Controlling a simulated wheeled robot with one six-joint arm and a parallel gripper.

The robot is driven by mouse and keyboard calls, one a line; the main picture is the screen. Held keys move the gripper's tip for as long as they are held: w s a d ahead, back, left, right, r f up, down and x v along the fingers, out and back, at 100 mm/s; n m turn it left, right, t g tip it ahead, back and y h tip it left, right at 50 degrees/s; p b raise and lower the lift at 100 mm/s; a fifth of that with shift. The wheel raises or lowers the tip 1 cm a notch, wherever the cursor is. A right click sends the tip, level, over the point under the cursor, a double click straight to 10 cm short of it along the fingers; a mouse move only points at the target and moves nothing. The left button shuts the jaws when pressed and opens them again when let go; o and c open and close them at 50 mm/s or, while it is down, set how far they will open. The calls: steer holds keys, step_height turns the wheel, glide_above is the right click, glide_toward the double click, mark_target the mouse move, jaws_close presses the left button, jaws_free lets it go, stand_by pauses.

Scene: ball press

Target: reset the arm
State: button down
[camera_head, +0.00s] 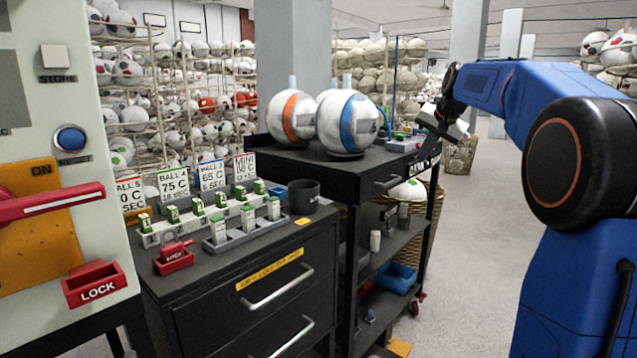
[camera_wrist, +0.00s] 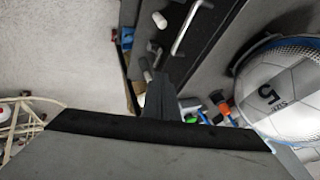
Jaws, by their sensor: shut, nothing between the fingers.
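My gripper (camera_head: 428,128) is at the end of my raised blue arm, over the right end of the black cart (camera_head: 372,161) in the head view. It looks small and dark there, and its fingers are hard to make out. In the wrist view my gripper (camera_wrist: 165,82) shows dark fingers close together with nothing held. A ball marked 5 (camera_wrist: 282,95) is to the right of the fingers, apart from them. In the head view a ball with a blue stripe (camera_head: 346,124) and one with an orange stripe (camera_head: 292,118) sit on the cart top.
A grey panel at left has a red lever (camera_head: 50,204), a blue reset button (camera_head: 70,138) and a red lock box (camera_head: 95,284). A dark drawer cabinet (camera_head: 250,285) holds trays of small green-and-white items and a black cup (camera_head: 304,196). The floor right of the cart is open.

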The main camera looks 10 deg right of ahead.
steer(key=s+a+f+n, duration=0.1)
steer(key=s+a+f, duration=0.2)
steer(key=s+a, duration=0.35)
steer(key=s+a+f+n+g, duration=0.1)
steer(key=s+a+f+n, duration=0.15)
steer(key=s, duration=0.65)
steer(key=s+a+f+n, duration=0.1)
steer(key=s+a+f, duration=0.35)
steer(key=s, duration=0.25)
steer(key=s+a+f+n, duration=0.2)
steer(key=s+a+f, duration=0.1)
steer(key=s+f, duration=0.6)
steer(key=s+a+f+n+g, duration=0.1)
steer(key=s+a+f+n, duration=0.1)
steer(key=s+f, duration=0.7)
steer(key=s+a, duration=0.1)
steer(key=s, duration=0.4)
steer(key=shift+s+a+f+g, duration=0.15)
steer(key=shift+s+g, duration=0.15)
steer(key=shift+s, duration=0.1)
steer(key=shift+n, duration=0.25)
